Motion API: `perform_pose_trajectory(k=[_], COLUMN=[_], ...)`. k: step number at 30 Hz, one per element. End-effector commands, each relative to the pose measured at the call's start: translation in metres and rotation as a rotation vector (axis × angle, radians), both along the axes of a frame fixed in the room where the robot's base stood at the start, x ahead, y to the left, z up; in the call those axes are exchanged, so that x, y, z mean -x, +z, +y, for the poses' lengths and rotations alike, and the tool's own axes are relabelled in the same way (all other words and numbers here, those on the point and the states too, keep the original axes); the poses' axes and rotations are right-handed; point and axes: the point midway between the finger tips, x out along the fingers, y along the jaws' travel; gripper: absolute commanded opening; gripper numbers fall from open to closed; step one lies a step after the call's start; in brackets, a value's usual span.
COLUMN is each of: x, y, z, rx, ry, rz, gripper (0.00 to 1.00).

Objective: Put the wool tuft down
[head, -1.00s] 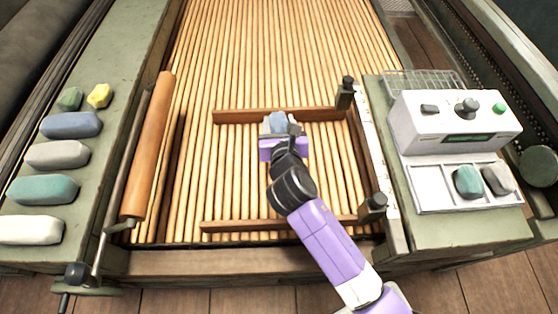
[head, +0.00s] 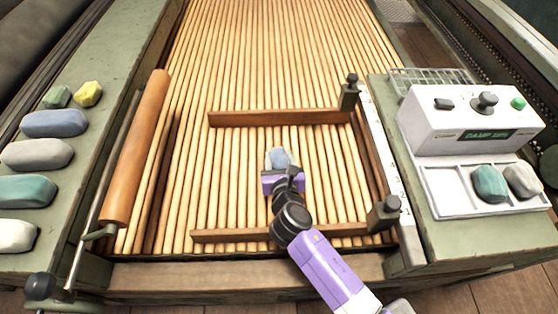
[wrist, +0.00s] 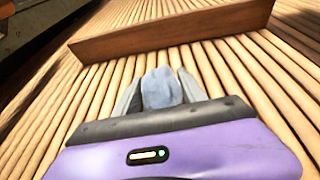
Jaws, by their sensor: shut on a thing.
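The wool tuft (head: 279,158) is a small blue-grey lump, held at the tip of my gripper (head: 281,165) over the slatted wooden apron (head: 240,90). In the wrist view the tuft (wrist: 160,88) sits between the two grey fingers of my gripper (wrist: 160,92), which are shut on it. It is inside the area framed by wooden bars, nearer the front bar than before. I cannot tell whether its underside touches the slats.
A back bar (head: 280,117) and a front bar (head: 235,234) cross the slats. An orange roller (head: 137,150) lies at left, beside several wool lumps (head: 54,123). A white control box (head: 470,120) with a tray (head: 447,187) stands at right. Slats left of my gripper are clear.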

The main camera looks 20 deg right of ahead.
Motion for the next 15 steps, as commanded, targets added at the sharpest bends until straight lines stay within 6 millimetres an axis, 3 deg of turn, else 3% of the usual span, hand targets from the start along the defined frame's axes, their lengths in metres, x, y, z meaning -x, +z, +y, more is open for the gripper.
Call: perform_pose_trajectory(k=[10, 11, 13, 15], x=[-0.0004, -0.0004, -0.0004, -0.0004], y=[-0.0023, -0.0013, -0.0012, -0.0012], z=[0.0001, 0.0002, 0.0001, 0.0001], rx=[0.001, 0.001, 0.001, 0.001], ry=[0.0, 0.0, 0.0, 0.0], rz=[-0.002, -0.002, -0.002, -0.002], gripper=[0.11, 0.54, 0.68, 0.71])
